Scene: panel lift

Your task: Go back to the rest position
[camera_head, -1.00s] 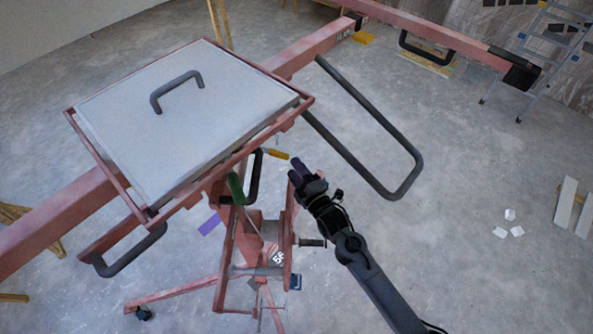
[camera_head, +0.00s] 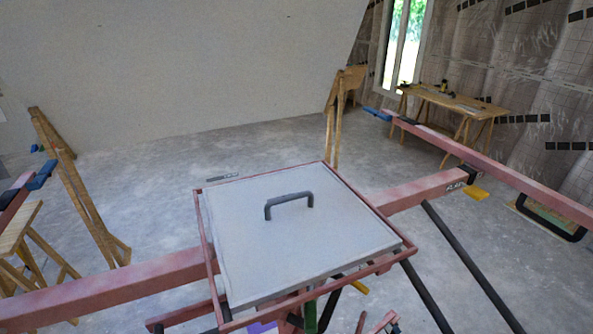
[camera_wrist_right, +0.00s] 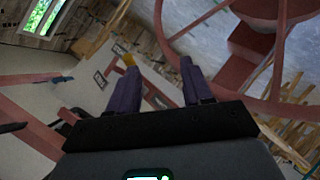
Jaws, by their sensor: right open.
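My right gripper (camera_wrist_right: 160,88) shows in the right wrist view, with its two dark purple fingers apart and nothing between them. Beyond it are red lift parts, among them a curved red rim (camera_wrist_right: 166,20) near the upper middle; I see no contact with them. In the head view the panel lift's red cradle (camera_head: 204,240) carries a pale square panel (camera_head: 290,245) with a dark handle (camera_head: 288,200) on top.
Red lift beams (camera_head: 110,282) reach out on both sides of the cradle. Dark bars (camera_head: 470,265) slant down at the right. A wooden trestle (camera_head: 72,190) stands at left and a workbench (camera_head: 455,100) at the back right.

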